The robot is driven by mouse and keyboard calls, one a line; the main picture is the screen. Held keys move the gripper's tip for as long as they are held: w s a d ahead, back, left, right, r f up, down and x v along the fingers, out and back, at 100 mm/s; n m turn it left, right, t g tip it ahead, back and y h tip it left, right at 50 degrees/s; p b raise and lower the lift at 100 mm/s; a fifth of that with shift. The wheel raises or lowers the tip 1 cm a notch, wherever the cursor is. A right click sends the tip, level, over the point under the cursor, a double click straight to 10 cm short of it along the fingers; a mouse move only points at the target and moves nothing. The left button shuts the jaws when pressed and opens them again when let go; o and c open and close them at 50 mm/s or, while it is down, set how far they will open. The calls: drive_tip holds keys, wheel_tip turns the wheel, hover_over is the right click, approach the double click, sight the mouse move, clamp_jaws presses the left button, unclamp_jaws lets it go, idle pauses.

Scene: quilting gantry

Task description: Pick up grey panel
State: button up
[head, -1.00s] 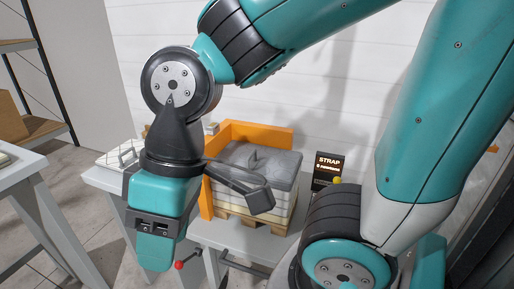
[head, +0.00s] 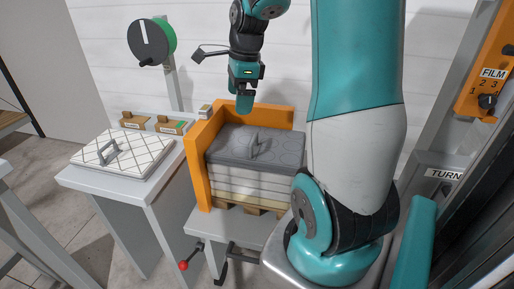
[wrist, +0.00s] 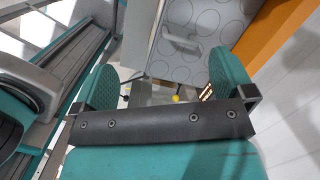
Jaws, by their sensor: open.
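The grey panel (head: 282,148) lies on top of a stack of pale panels (head: 250,184), with a raised grey handle at its middle. In the wrist view the grey panel (wrist: 212,42) shows round markings and its handle (wrist: 181,40), beyond the fingers. My gripper (head: 244,104) hangs above the rear of the stack in the head view, apart from the panel. The wrist view shows my gripper (wrist: 165,82) open, its two teal fingers wide apart with nothing held between them.
An orange corner guard (head: 198,165) stands along the stack's left and back sides. A wooden pallet (head: 240,207) lies under the stack. To the left, a white quilted panel (head: 125,153) with a handle lies on a grey table (head: 150,190). A red-knobbed lever (head: 184,265) sticks out in front.

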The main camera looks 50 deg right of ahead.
sight(255, 138)
drive_tip(key=s+d+f+m, duration=0.2)
drive_tip(key=d+m, duration=0.3)
drive_tip(key=d, duration=0.2)
drive_tip(key=shift+m, duration=0.3)
drive_tip(key=f, duration=0.3)
drive_tip(key=w+f, duration=0.1)
drive_tip(key=f, duration=0.3)
drive_tip(key=a+f, duration=0.1)
drive_tip(key=f, duration=0.2)
drive_tip(key=shift+w+f, duration=0.2)
drive_tip(key=shift+f, duration=0.05)
drive_tip(key=shift+w+a+f, duration=0.1)
drive_tip(key=shift+w+f, duration=0.1)
drive_tip(key=shift+f, duration=1.3)
drive_tip(key=shift+w+f, duration=0.15)
drive_tip(key=shift+f, duration=1.3)
drive_tip(key=c, duration=0.9)
